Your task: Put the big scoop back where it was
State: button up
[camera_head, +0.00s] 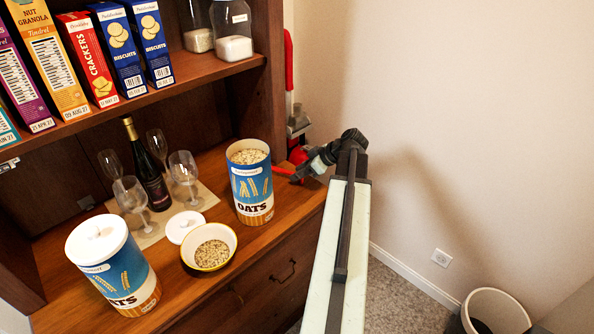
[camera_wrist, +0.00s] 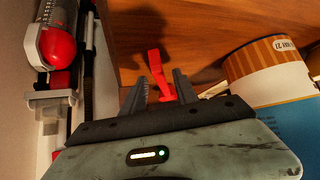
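My gripper (camera_wrist: 162,88) is at the right end of the hutch counter, just right of the open oats canister (camera_head: 252,190). Its two dark fingers are closed on either side of a slim red piece, which looks like the handle of the red scoop (camera_wrist: 155,62). In the head view the red scoop (camera_head: 284,172) shows as a short red strip between my gripper (camera_head: 308,168) and the canister. The rest of the scoop is hidden, and its bowl is not clearly visible. The open canister is full of oats nearly to the rim.
A bowl of oats (camera_head: 209,247), a white lid (camera_head: 186,227), a lidded oats canister (camera_head: 115,265), a wine bottle (camera_head: 150,175) and several glasses stand on the counter. A red and grey upright appliance (camera_head: 290,75) stands beside the hutch. A bin (camera_head: 497,312) is on the floor.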

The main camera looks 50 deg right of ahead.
jog(key=p+v, duration=0.5)
jog(key=v, duration=0.5)
jog(key=shift+p, duration=0.3)
